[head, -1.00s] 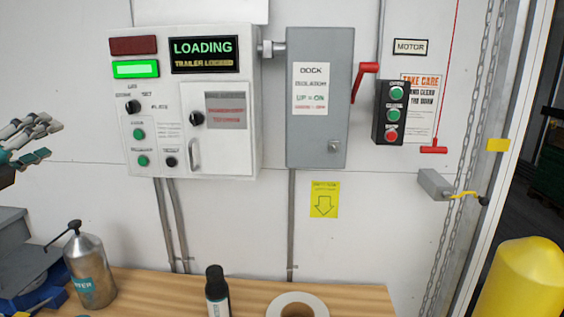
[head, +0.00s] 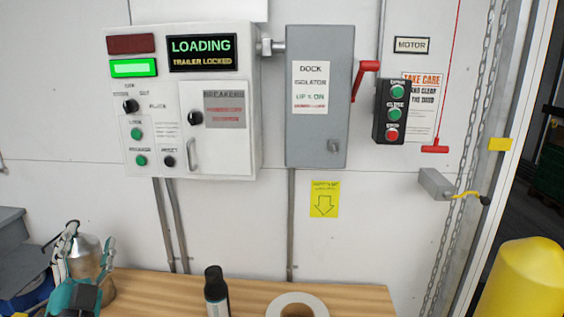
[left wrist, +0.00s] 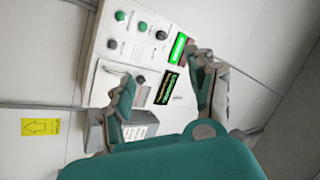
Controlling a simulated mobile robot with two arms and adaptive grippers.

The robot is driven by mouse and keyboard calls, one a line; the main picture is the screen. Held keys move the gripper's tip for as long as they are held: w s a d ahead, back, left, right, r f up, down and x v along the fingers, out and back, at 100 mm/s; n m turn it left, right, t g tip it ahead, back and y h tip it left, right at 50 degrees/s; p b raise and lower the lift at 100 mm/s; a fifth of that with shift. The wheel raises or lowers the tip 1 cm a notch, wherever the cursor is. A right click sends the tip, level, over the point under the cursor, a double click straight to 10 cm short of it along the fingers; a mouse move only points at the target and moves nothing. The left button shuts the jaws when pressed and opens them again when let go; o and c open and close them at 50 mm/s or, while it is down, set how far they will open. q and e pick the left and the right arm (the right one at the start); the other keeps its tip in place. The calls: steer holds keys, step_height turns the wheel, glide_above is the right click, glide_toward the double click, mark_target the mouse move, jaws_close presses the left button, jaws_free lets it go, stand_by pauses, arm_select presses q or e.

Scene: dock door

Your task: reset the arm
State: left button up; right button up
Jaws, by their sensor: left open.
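In the left wrist view the open fingers (left wrist: 158,103) frame part of the white control box, which is some way off and not touched. The white control box (head: 222,130) is on the wall, with a lit green lamp and a display reading "LOADING, TRAILER LOCKED". My right gripper is in neither view.
A grey isolator box (head: 303,150) with a red lever (head: 364,76) and a black button station (head: 391,130) are on the wall. A black-capped bottle (head: 215,295) and a tape roll (head: 297,302) are on the wooden bench (head: 355,297). A yellow bollard (head: 525,285) is at right.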

arm_select(q)
steer(key=s+d+f+n+g, duration=0.1)
steer(key=s+f+n+g, duration=0.2)
steer(key=f, duration=0.5)
steer(key=s+d+f+n+g, duration=0.1)
steer(key=s+f+g, duration=0.25)
steer(key=f, duration=0.45)
steer(key=s+d+f+n+g, duration=0.1)
steer(key=s+f+g, duration=0.3)
steer(key=f, duration=0.5)
steer(key=s+d+f+g+h, duration=0.5)
steer(key=s+d+f+g, duration=0.45)
steer(key=s, duration=0.55)
step_height(320, 180, down, 26)
steer(key=s+d+m, duration=0.1)
steer(key=d, duration=0.1)
steer(key=s+a+f+g, duration=0.1)
steer(key=s+a+f, duration=0.2)
steer(key=s+f, duration=1.4)
steer(key=shift+f+g, duration=0.2)
steer(key=shift+g, duration=0.1)
steer(key=shift+s+a, duration=0.15)
steer(key=shift+s, duration=0.1)
steer(key=shift+c, duration=0.4)
